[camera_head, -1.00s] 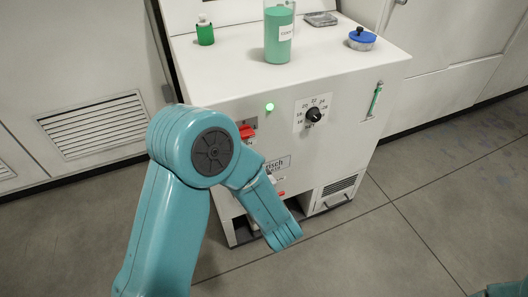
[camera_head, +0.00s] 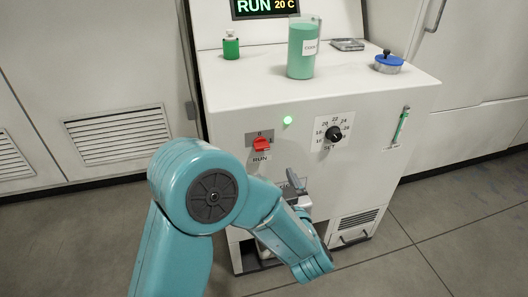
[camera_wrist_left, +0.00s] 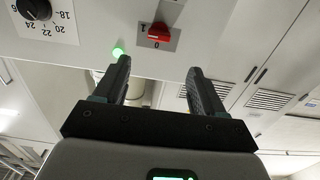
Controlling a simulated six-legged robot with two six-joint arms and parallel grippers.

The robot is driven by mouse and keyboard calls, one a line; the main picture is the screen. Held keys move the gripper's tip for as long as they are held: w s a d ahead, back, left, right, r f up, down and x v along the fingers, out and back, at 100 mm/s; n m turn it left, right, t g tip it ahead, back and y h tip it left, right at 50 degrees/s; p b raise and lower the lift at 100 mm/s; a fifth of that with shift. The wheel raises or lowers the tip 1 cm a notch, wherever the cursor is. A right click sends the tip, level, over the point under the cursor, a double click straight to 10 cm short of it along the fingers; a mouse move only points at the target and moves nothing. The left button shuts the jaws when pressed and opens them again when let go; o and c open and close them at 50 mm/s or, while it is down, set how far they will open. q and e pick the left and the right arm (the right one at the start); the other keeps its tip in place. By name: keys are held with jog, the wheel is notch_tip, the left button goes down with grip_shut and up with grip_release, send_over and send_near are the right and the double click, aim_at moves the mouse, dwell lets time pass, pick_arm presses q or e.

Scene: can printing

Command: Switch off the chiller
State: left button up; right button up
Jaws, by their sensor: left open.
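The chiller (camera_head: 225,105) is a white cabinet with a display (camera_head: 265,7) reading RUN 20 C and a lit green lamp (camera_head: 288,120). Its red rotary switch (camera_head: 261,144) sits on a grey plate marked 0 and 1, above the label RUN. The switch handle lies roughly sideways, towards the 1. My left gripper (camera_head: 295,183) is below and right of the switch, partly hidden by my arm. In the left wrist view, its two fingers (camera_wrist_left: 160,66) are open and empty, pointing at the front panel; the red switch (camera_wrist_left: 159,32) is beyond them, apart.
A dial (camera_head: 334,134) marked SET is right of the lamp. A beaker of green liquid (camera_head: 301,60), a green bottle (camera_head: 231,46) and a blue-lidded dish (camera_head: 388,64) stand on top. A level tube (camera_head: 401,126) is at the right. Floor shows clear at both sides.

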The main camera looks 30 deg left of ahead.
aim_at(263, 149)
pick_arm(q)
jog(key=x, duration=1.2)
jog(key=shift+w+b, duration=0.25)
jog(key=shift+b, duration=0.15)
jog(key=c, duration=1.1)
